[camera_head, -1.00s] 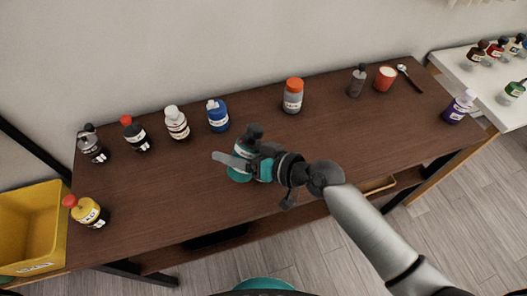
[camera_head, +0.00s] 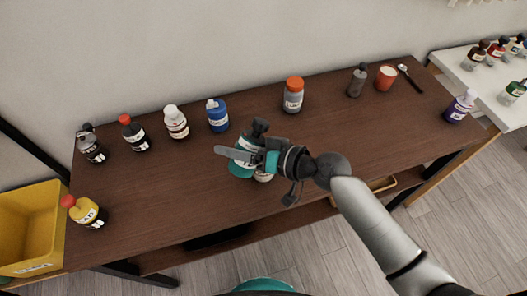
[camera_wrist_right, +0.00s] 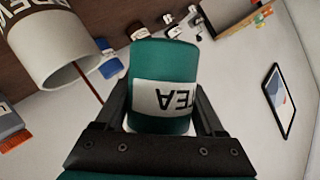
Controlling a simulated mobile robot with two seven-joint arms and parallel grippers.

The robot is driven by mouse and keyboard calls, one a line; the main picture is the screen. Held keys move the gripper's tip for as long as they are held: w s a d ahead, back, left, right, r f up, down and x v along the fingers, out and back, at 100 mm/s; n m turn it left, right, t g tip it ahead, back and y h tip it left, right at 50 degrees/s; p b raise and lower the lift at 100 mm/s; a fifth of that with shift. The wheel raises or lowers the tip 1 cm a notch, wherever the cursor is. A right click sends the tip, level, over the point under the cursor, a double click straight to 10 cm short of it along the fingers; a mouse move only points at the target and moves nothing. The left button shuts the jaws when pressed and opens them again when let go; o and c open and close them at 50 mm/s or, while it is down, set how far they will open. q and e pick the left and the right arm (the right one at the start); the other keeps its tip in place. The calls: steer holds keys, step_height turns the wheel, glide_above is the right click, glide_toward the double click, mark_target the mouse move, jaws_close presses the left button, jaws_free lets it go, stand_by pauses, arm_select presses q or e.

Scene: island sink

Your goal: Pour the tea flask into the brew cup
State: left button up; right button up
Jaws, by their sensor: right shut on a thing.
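The teal tea flask (camera_head: 240,168) with a white label is held by my right gripper (camera_head: 235,153) over the front-middle of the table. In the right wrist view the flask (camera_wrist_right: 160,62) sits between both fingers, its TEA label upside down. The pale brew cup (camera_head: 263,177) is mostly hidden below the gripper in the head view. In the wrist view the cup (camera_wrist_right: 50,40) shows at upper left, close to the flask but apart from it. A thin red-brown line (camera_wrist_right: 92,86) runs from the cup's opening towards the flask, seemingly a stream of liquid. My left gripper is not in view.
Several bottles line the table's back, among them a blue one (camera_head: 218,115) and an orange-capped one (camera_head: 293,95). A red cup (camera_head: 386,77) and spoon (camera_head: 410,78) are at back right. A yellow bin (camera_head: 30,225) stands left. The table's middle right is clear.

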steer(key=shift+f+m+y+b, duration=0.3)
steer(key=shift+m+b, duration=0.2)
steer(key=shift+b, duration=0.05)
stand_by(0.8)
steer(key=shift+r+m+g+y, duration=0.3)
steer(key=shift+r+m+g, duration=0.1)
steer(key=shift+m, duration=0.3)
stand_by(0.5)
steer(key=shift+f+m+y, duration=0.35)
steer(key=shift+m+y, duration=0.05)
steer(key=shift+m, duration=0.2)
stand_by(0.8)
steer(key=shift+r, duration=0.1)
